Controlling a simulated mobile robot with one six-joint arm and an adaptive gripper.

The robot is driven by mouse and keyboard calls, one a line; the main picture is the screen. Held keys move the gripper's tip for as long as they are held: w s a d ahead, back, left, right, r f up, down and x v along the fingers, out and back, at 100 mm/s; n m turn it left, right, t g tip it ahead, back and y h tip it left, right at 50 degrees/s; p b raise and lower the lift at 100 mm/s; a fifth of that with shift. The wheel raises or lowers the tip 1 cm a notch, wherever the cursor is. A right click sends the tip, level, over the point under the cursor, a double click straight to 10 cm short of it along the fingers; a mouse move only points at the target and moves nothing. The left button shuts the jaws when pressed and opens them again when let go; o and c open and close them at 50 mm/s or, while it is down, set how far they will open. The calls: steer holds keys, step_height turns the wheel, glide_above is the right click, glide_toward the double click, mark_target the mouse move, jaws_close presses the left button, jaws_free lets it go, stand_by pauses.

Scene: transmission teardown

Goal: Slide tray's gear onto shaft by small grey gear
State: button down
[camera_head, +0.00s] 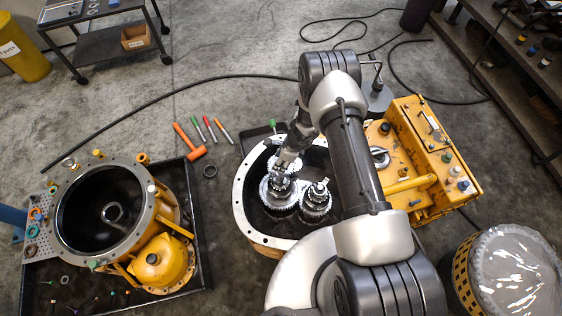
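An open transmission housing (240,212) with a pale flange stands in the middle. Inside it are a left gear stack (278,193) and a right gear stack (316,203) with a shaft end (318,187) on top. My gripper (281,171) is over the left stack, pointing down, and its fingers are close to the stack's top. The fingers are too small to tell whether they hold a gear. Part of another grey gear shows behind my gripper. A black tray (200,245) at the left carries a yellow housing (150,262); I cannot make out a gear on it for certain.
A yellow machine unit (420,150) adjoins the housing on the right. A wrapped drum (515,270) stands at lower right. A black cable (190,87) crosses the floor.

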steer(key=shift+m, duration=0.3)
steer(key=shift+w+f+b, duration=0.1)
steer(key=shift+f+b, duration=1.3)
steer(key=shift+f, duration=1.25)
steer(key=shift+f+b, duration=0.7)
steer(key=shift+b, duration=0.1)
steer(key=shift+w+a+f+b, duration=0.1)
steer(key=shift+f+b, duration=0.05)
steer(key=shift+b, duration=0.2)
steer(key=shift+f+b, duration=0.35)
steer(key=shift+b, duration=0.15)
steer(key=shift+f+b, duration=0.95)
steer(key=shift+f, duration=1.9)
steer(key=c, duration=0.9)
jaws_free()
